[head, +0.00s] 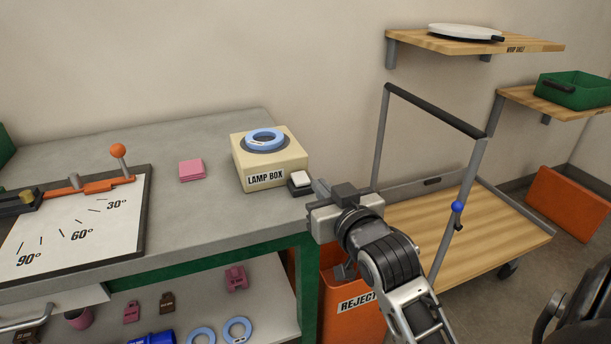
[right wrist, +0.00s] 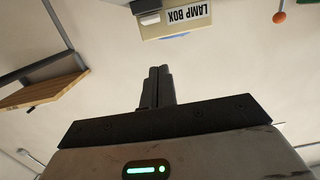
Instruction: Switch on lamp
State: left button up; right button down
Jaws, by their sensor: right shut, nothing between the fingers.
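The cream lamp box (head: 268,160) stands on the grey workbench near its right end, with a blue ring (head: 265,138) on its dark round top. A small dark switch block with a white rocker (head: 301,177) sits at the box's right side. My right gripper (head: 318,187) is shut and empty, its fingertips just right of the switch; contact cannot be told. The right wrist view shows the lamp box (right wrist: 180,20) upside down at the top, with the shut fingers (right wrist: 157,72) pointing toward it. No glow shows on the lamp top. My left gripper is out of view.
The workbench (head: 215,215) carries pink pads (head: 192,170) and an angle board with an orange lever (head: 118,151). An orange reject bin (head: 345,310) stands below its right end. A wooden-decked cart (head: 490,235) with an upright handle stands to the right, below wall shelves (head: 440,42).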

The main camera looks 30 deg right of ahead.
jog(key=shift+d+r+h, duration=0.4)
jog(key=shift+r, duration=0.15)
jog(key=shift+w, duration=0.1)
send_over(300, 178)
jog(key=s, duration=0.3)
jog(key=shift+s+a+f, duration=0.1)
jog(key=shift+s+f, duration=0.05)
jog(key=shift+f, duration=0.25)
jog(key=f, duration=0.1)
jog(key=w+f, duration=0.1)
jog(key=f, duration=0.1)
jog(key=shift+w, duration=0.1)
jog(key=shift+w+f, duration=0.1)
jog(key=shift+f, duration=0.5)
